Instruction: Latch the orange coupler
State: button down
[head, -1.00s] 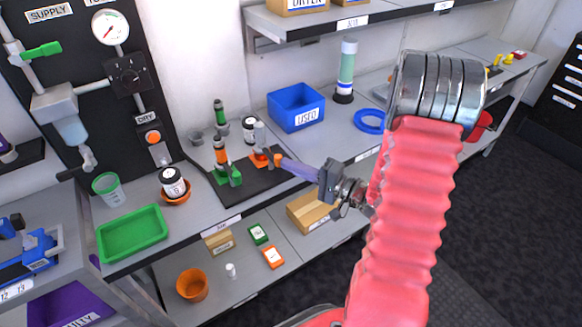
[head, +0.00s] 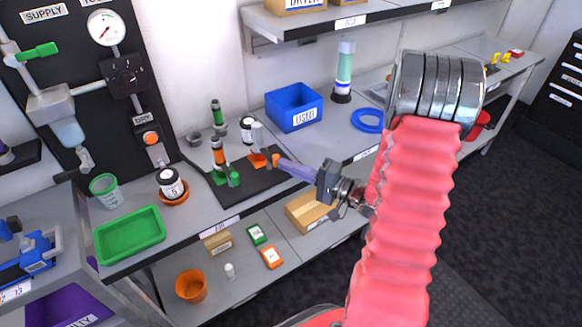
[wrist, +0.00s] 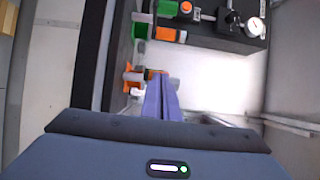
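The orange coupler (head: 257,161) sits on the black mat (head: 228,194), with a pale grey cylinder standing at it. In the wrist view, its orange parts (wrist: 133,76) lie just beyond and left of my fingertips. My gripper (head: 275,159) reaches in from the right, with its purple fingers close together. An orange-brown piece shows right at the fingertips, touching or nearly touching them. In the wrist view, my gripper (wrist: 158,80) looks shut; I cannot tell whether anything is pinched. The fingers partly hide the coupler's right side.
A green coupler (head: 228,178) with an orange-banded cylinder stands left of the orange one. A black-and-white jar (head: 247,130) and a blue bin (head: 294,108) stand behind. A green tray (head: 130,236) lies at the left. The bench right of the blue ring (head: 367,121) has some free room.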

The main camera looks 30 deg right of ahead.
jog(key=s+a, duration=0.2)
jog(key=s, duration=0.7)
jog(key=shift+s, duration=0.15)
jog(key=shift+f+m, duration=0.1)
jog(key=shift+m, duration=0.2)
dwell(0.5)
